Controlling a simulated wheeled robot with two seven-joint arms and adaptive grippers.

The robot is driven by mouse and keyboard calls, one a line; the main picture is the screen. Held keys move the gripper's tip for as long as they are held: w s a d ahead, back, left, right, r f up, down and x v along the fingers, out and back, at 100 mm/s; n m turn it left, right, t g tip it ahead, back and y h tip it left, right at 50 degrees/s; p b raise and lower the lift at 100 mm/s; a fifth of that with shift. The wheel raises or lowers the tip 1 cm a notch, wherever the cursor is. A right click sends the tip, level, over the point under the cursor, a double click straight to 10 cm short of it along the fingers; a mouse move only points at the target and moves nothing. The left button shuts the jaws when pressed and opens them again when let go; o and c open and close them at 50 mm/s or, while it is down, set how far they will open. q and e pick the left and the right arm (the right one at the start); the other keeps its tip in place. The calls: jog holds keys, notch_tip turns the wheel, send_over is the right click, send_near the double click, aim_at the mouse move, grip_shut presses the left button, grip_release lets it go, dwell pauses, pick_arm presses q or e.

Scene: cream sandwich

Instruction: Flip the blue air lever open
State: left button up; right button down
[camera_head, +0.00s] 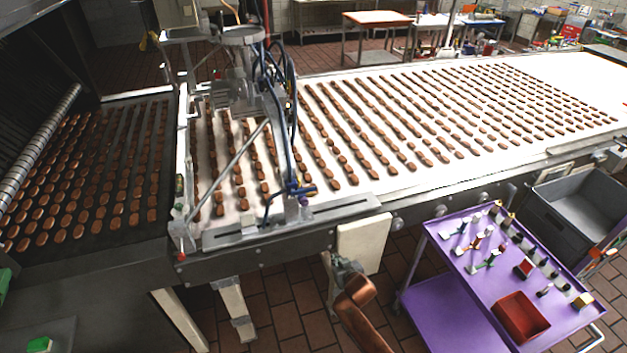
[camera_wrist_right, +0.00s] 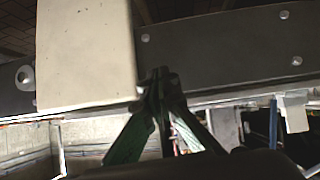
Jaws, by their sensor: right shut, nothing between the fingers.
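A small blue part (camera_head: 300,190), which looks like the air lever, sits at the near end of the machine over the conveyor in the head view. It is too small to tell how its handle is turned. My right gripper (camera_head: 345,264) is below and to the right of it, in front of the cream box on the conveyor's side, apart from the lever. In the right wrist view the gripper (camera_wrist_right: 160,82) is shut and empty, its fingertips near the lower edge of the cream box (camera_wrist_right: 85,55). The lever does not show there. My left gripper is not in view.
The white conveyor belt (camera_head: 390,178) carries rows of brown biscuits. Its metal side rail and the cream box (camera_head: 364,242) stand close to my right gripper. A purple cart (camera_head: 462,262) with small tools and a red tray (camera_head: 521,317) stands at the right, beside a grey bin (camera_head: 577,203).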

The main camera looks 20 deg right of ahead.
pick_arm(q)
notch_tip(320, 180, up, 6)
jog(key=p, duration=0.4)
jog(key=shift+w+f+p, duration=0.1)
jog(key=shift+p, duration=0.2)
pick_arm(e)
jog(key=w+a+r+t, duration=0.1)
jog(key=a+r+t, duration=0.1)
jog(key=r, duration=1.5)
jog(key=w+a+r+t, duration=0.1)
jog(key=a+r+t, duration=0.1)
jog(key=r, duration=1.4)
jog(key=shift+w+a+r+m+y, duration=0.3)
jog(key=shift+a+r+y, duration=0.1)
jog(key=shift+a, duration=0.2)
jog(key=p, duration=0.2)
send_over(312, 188)
jog(key=s, duration=0.2)
notch_tip(312, 188, down, 2)
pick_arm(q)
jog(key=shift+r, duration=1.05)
pick_arm(e)
jog(key=shift+a+f, duration=0.2)
jog(key=shift+f, duration=2.05)
